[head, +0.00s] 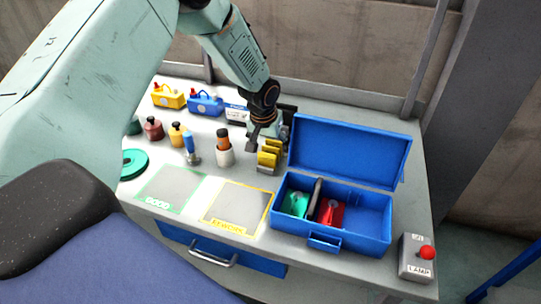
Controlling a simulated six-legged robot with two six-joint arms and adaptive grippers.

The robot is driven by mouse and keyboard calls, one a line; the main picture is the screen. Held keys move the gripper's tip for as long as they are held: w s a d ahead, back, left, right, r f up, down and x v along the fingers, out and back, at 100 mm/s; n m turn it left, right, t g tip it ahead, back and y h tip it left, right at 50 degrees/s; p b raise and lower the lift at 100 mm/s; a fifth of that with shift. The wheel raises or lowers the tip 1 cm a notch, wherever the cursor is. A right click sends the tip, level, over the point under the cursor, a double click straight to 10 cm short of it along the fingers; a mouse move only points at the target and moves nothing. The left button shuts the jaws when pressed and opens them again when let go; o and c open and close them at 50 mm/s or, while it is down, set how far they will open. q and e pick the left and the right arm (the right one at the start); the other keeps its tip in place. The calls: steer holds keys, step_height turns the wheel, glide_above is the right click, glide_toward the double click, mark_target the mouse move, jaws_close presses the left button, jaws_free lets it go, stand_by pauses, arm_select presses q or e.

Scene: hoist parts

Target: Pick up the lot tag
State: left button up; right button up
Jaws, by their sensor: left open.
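My left gripper (267,137) is above the back middle of the workbench, pointing down with its fingers apart. It is just over a yellow block-like part (267,160) with a grey base; I cannot tell whether they touch. I cannot make out for certain which thing is the lot tag. A small white and blue labelled item (236,113) stands at the back, left of the gripper. An open blue box (362,239) at the right holds a green piece (297,203) and a red piece (330,213), both with pale marks. My right gripper is not in view.
Yellow (168,97) and blue (205,104) cases stand at the back left. Several small bottles, a blue-handled tool (190,147) and a green disc (134,163) stand in front. Green-framed (171,188) and yellow-framed (236,207) areas are empty.

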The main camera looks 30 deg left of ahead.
arm_select(q)
steer(key=shift+f, duration=0.35)
steer(key=shift+w+d, duration=0.1)
steer(key=shift+w, duration=0.05)
steer(key=shift+w, duration=0.1)
steer(key=shift+f, duration=0.1)
steer(key=shift+c, duration=0.7)
steer(key=c, duration=0.5)
steer(key=shift+c, duration=1.3)
